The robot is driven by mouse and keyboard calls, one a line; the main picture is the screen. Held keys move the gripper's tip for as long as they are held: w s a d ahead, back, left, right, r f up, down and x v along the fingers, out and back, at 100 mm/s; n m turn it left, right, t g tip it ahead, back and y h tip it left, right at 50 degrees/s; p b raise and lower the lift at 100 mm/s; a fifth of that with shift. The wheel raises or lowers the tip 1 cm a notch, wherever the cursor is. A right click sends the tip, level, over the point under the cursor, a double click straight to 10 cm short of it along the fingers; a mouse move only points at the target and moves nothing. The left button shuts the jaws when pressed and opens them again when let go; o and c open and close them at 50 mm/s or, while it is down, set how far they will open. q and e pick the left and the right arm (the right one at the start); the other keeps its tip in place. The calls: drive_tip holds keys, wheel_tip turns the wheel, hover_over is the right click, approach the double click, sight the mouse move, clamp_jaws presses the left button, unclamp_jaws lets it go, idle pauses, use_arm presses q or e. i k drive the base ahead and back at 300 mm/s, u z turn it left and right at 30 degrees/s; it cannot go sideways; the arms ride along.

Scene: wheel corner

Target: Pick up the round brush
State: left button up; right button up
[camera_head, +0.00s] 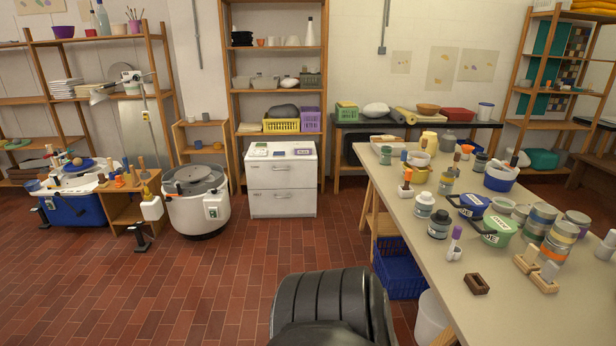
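Several brush-like tools stand on the long table (512,311) at right; I cannot tell for sure which is the round brush. One has a purple handle (456,236) on a pale base near the table's front edge. Another has an orange-brown handle (406,177) on a white base farther back. Two pale wood blocks (527,262) with light upright parts lie near the right side. Small handled tools (119,180) also stand on the low wooden stand at left. Neither of my grippers shows in this view.
A blue crate (400,275) sits under the table. The tiled floor (190,290) at left front is clear.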

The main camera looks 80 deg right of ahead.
sight(408, 173)
drive_tip(key=z, duration=2.55)
drive_tip(key=i, duration=2.35)
drive_tip(key=z, duration=2.45)
